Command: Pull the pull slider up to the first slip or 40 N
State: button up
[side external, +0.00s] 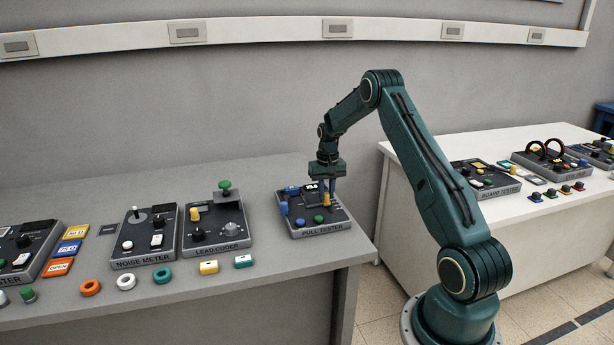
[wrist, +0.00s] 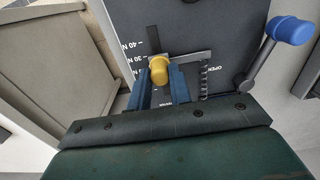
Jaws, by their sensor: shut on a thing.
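The pull tester (side external: 318,214) is a dark panel box at the right end of the grey bench. In the wrist view its panel (wrist: 215,20) carries a force scale with marks including 30 N and 40 N. The yellow knob of the pull slider (wrist: 160,70) sits between the blue fingers of my gripper (wrist: 160,82), beside the scale near the 30 N mark. My gripper (side external: 326,190) is shut on this knob and points down at the panel. A grey bar runs right from the slider. A lever with a blue knob (wrist: 290,30) is at the right, beside an OPEN label. The slider's lower track is partly hidden.
The lead coder (side external: 215,230) and noise meter (side external: 145,236) stand left on the same bench. Coloured rings and small blocks lie along its front. A white table (side external: 430,200) with more testers is behind my arm at right. Bare bench lies around the pull tester.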

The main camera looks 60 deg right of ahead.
aim_at(327, 205)
jog(key=shift+s+a, duration=0.5)
dwell(1.0)
jog(key=o, duration=0.8)
jog(key=shift+c, duration=0.2)
jog(key=shift+r, duration=0.15)
notch_tip(327, 205, up, 7)
dwell(0.5)
